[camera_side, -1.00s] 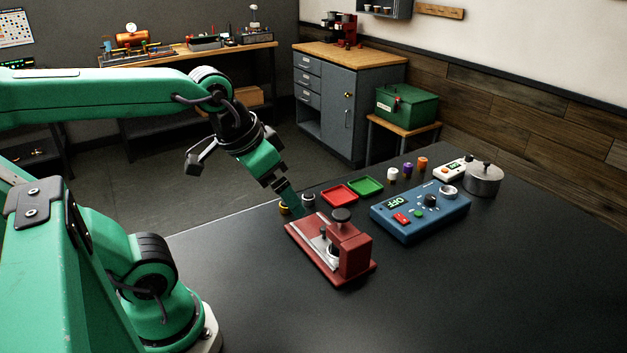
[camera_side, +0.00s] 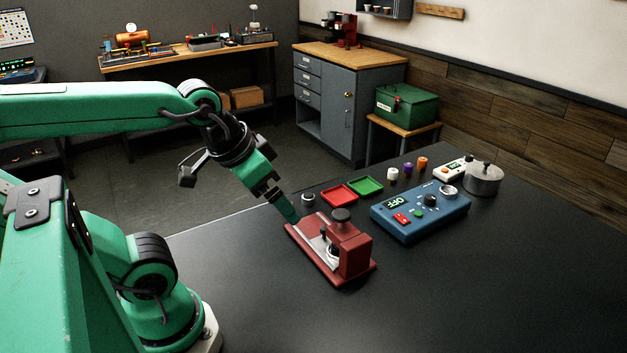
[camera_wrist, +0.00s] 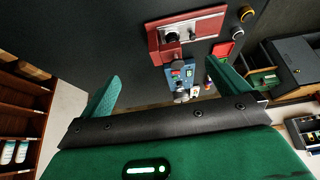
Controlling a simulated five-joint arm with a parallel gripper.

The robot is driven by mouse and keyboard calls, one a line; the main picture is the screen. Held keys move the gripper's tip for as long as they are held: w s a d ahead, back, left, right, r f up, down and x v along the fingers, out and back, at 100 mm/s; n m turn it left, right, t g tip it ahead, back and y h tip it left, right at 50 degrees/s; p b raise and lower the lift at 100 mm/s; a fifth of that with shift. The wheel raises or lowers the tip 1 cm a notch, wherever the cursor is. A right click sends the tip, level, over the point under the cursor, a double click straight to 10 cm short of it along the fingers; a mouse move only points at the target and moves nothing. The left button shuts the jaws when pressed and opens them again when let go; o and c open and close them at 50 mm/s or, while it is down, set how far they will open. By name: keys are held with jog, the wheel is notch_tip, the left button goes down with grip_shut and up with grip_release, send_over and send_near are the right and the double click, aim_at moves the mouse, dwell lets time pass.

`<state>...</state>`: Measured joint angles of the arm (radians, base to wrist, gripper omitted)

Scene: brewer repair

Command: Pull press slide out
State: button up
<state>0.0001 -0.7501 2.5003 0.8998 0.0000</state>
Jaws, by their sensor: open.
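The red press (camera_side: 357,258) stands on the black table, with a dark round knob on its upright block. The silver press slide (camera_side: 314,243) lies along its base, running from the block toward my gripper. My gripper (camera_side: 291,215) is at the left back end of the press base, pointing down at a slant; from the side I cannot tell whether it touches. In the wrist view the fingers of my gripper (camera_wrist: 168,90) are wide apart with nothing between them. The red press (camera_wrist: 165,42) shows beyond the fingertips there, and the slide's pale strip (camera_wrist: 203,27) runs to the right.
A red tray (camera_side: 338,196) and a green tray (camera_side: 366,186) lie behind the press. A blue control box (camera_side: 420,214) stands to the right, with a metal pot (camera_side: 483,179) behind it. A small dark-and-silver cylinder (camera_side: 308,199) stands near my gripper. The front table is clear.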

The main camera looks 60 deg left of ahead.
dwell(0.3)
jog(key=shift+w, duration=0.2)
jog(key=c, duration=1)
jog(key=shift+w+a+n, duration=0.15)
jog(key=shift+w+n, duration=0.05)
jog(key=shift+n, duration=0.1)
jog(key=c, duration=0.3)
jog(key=n+g, duration=0.6)
jog(key=n, duration=0.7)
send_over(324, 227)
jog(key=shift+f, duration=6.6)
jog(key=shift+f, duration=0.15)
jog(key=shift+f, duration=3.75)
